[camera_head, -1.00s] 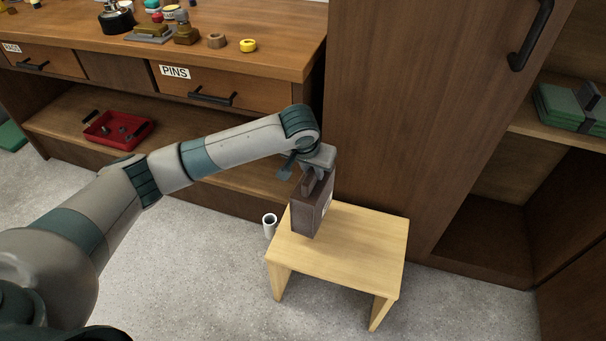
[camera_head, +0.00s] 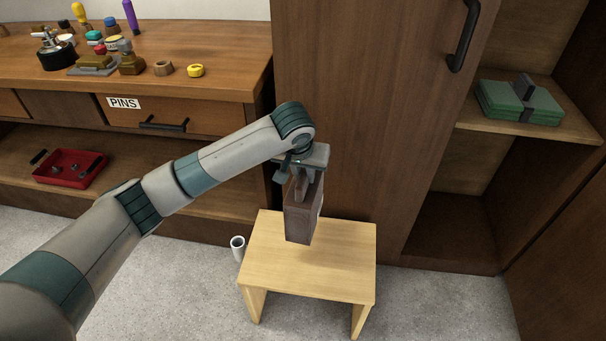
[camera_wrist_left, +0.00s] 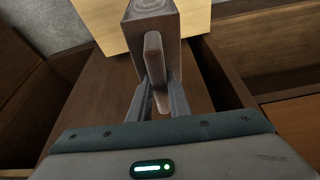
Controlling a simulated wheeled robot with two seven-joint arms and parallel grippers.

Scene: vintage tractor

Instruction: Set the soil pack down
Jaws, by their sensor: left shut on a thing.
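The soil pack, a dark brown box (camera_head: 299,222) with a raised handle, hangs upright from my left gripper (camera_head: 303,178) over the small light-wood stool (camera_head: 345,272). My left gripper is shut on the handle. In the left wrist view, the two fingers (camera_wrist_left: 158,98) clasp the handle bar, and the swirl-marked face of the pack (camera_wrist_left: 150,12) shows with the stool top (camera_wrist_left: 100,22) beyond it. My right gripper is not in view.
A tall wooden cabinet (camera_head: 345,120) stands close behind the stool. A white cup (camera_head: 238,248) is at the stool's left. A red tray (camera_head: 70,168) sits on the bench's lower shelf, and a green bundle (camera_head: 520,103) on the right shelf. The stool top's front is clear.

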